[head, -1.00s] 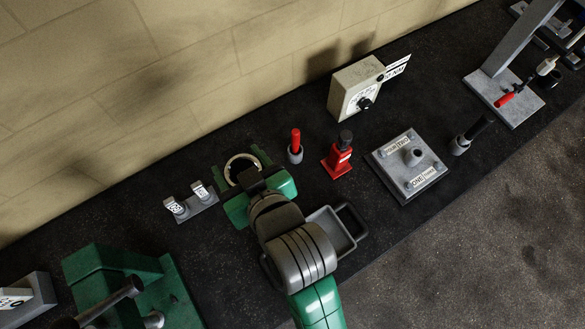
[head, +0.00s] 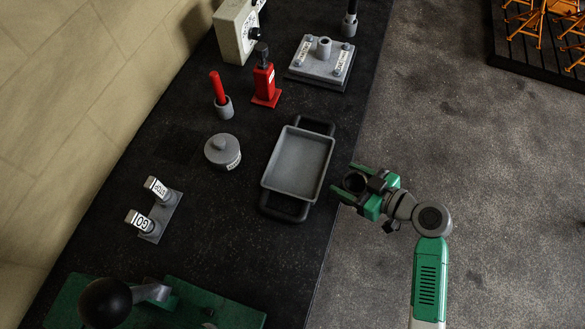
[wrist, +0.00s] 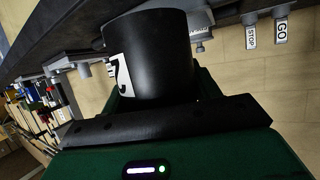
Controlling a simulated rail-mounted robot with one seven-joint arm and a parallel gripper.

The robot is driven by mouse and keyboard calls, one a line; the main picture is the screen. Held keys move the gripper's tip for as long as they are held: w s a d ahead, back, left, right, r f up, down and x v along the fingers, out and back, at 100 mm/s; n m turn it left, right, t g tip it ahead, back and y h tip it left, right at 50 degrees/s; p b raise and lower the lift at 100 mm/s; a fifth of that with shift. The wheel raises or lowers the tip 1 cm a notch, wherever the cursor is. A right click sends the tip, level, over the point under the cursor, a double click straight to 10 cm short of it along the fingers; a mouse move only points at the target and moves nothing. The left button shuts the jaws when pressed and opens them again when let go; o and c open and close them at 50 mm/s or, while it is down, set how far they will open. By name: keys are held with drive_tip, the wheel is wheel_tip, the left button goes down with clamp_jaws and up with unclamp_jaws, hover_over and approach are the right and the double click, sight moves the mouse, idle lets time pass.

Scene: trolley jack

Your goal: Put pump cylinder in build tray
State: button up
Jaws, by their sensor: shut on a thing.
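My gripper (head: 347,182) is shut on a dark, hollow pump cylinder (head: 356,181). In the wrist view the pump cylinder (wrist: 147,58) is a smooth black tube between the green fingers, with a white label partly showing a "2". In the head view I hold it beyond the bench's right edge, just right of the build tray. The build tray (head: 301,163) is a shallow grey tray with black handles at both ends. It lies on the bench and its inside looks empty. The gripper and cylinder are apart from the tray.
A lidded grey pot (head: 222,151) stands left of the tray. Behind are a red-handled tool in a cup (head: 222,98), a red jack-like piece (head: 265,82) and a grey plate fixture (head: 321,62). GO and STOP buttons (head: 154,210) and a green lever machine (head: 160,304) are nearer.

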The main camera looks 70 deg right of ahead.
drive_tip(key=shift+s, duration=0.2)
drive_tip(key=p, duration=0.3)
hover_over(289, 177)
drive_tip(key=shift+s+f, duration=0.4)
drive_tip(key=shift+f, duration=0.2)
drive_tip(key=shift+w+f, duration=0.15)
drive_tip(key=shift+w, duration=0.25)
drive_tip(key=shift+f, duration=1.75)
drive_tip(key=shift+f+b, duration=0.15)
drive_tip(key=shift+b, duration=0.15)
drive_tip(key=o, duration=1.7)
drive_tip(key=shift+o, duration=0.2)
